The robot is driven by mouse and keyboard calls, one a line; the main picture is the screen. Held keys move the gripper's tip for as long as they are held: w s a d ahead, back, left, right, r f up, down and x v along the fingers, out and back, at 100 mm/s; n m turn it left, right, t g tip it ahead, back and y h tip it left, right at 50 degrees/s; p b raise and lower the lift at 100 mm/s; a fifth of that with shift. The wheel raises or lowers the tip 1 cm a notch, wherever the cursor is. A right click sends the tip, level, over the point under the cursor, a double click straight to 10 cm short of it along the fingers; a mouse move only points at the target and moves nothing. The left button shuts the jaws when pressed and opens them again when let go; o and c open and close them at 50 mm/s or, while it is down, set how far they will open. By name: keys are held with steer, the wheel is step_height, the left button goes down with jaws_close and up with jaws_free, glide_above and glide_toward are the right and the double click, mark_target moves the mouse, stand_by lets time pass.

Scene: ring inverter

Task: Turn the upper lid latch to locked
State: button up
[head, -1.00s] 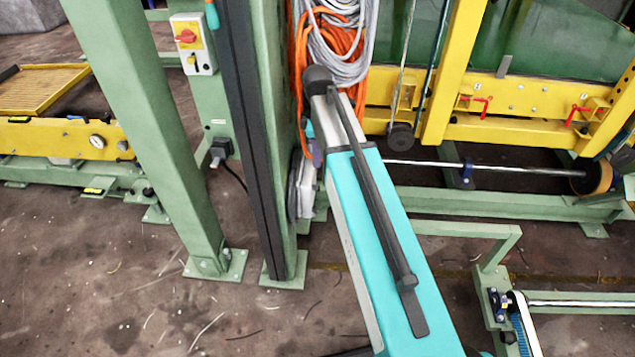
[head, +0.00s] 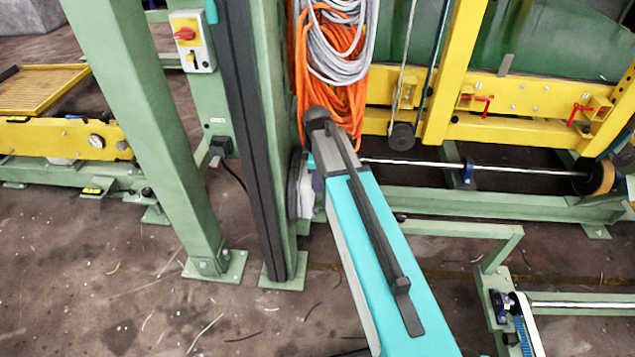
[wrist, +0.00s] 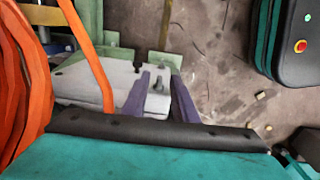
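A pale grey box (wrist: 85,82) with a flat face shows in the wrist view; its edge shows beside the green post in the head view (head: 295,190). A small dark knob (wrist: 138,63) and a small grey knob (wrist: 158,80) stand out from it. I cannot tell which is the upper lid latch or how it is turned. My gripper (wrist: 160,78) has two purple fingers spread apart, with the grey knob showing between them; contact cannot be made out. In the head view my gripper (head: 318,182) is mostly hidden by my arm.
Orange cables (head: 335,85) hang close above my arm and at the left of the wrist view (wrist: 15,85). A green post (head: 165,130) stands to the left. A metal shaft (head: 420,165) and green frame (head: 470,200) lie to the right.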

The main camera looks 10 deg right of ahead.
steer(key=shift+f, duration=0.25)
steer(key=shift+c, duration=0.5)
jaws_close()
